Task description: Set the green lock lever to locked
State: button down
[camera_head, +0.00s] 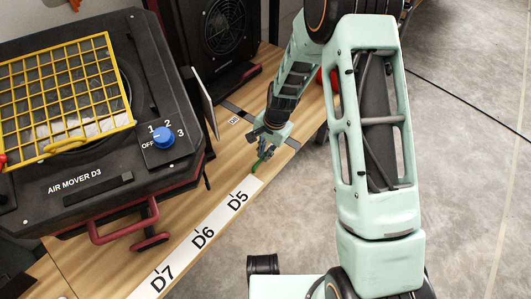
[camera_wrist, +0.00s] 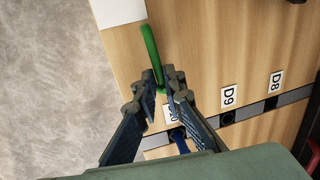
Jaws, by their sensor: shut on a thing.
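The green lock lever (camera_wrist: 149,45) is a slim green bar on the wooden bench edge in the wrist view. My gripper (camera_wrist: 162,92) is shut on it near its lower end, with the fingertips on either side. The free end of the lever sticks out past the fingertips toward the top of the wrist view. In the head view the lever (camera_head: 257,165) shows as a small green piece just below my gripper (camera_head: 263,152), near the D5 label. The lever's pivot is mostly hidden by the fingers, and I cannot read a locked or unlocked marking.
A black air mover D3 (camera_head: 75,187) with a yellow grille (camera_head: 65,90) and blue knob (camera_head: 164,137) stands left on the wooden bench (camera_head: 185,215). A grey strip (camera_wrist: 255,110) with dark holes runs by labels D8 and D9. A blue piece (camera_wrist: 180,144) is partly hidden behind my fingers. Concrete floor lies right.

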jog(key=a+n, duration=0.1)
jog(key=n, duration=0.1)
jog(key=w+n, duration=0.1)
jog(key=n, duration=0.1)
jog(key=shift+a+g, duration=0.3)
jog(key=shift+a, duration=0.05)
jog(key=a+n, duration=0.1)
jog(key=n, duration=0.1)
jog(key=a+n+g+p, duration=0.1)
jog(key=n, duration=0.1)
jog(key=shift+w+a+n, duration=0.15)
jog(key=shift+a+n, duration=0.05)
jog(key=shift+n, duration=0.1)
jog(key=n, duration=0.1)
jog(key=a+n, duration=0.1)
jog(key=n, duration=0.1)
jog(key=a+n, duration=0.1)
jog(key=shift+s+g+p, duration=0.3)
jog(key=shift+g, duration=0.1)
jog(key=shift+s+a+n+g, duration=0.1)
jog(key=shift+s+a+n, duration=0.15)
jog(key=shift+n, duration=0.5)
jog(key=shift+s+a+n+g, duration=0.1)
jog(key=shift+s+a+n, duration=0.2)
jog(key=shift+n, duration=0.5)
jog(key=shift+s+a+n+g, duration=0.1)
jog(key=shift+a+n, duration=0.25)
jog(key=shift+n, duration=0.4)
jog(key=shift+h, duration=0.3)
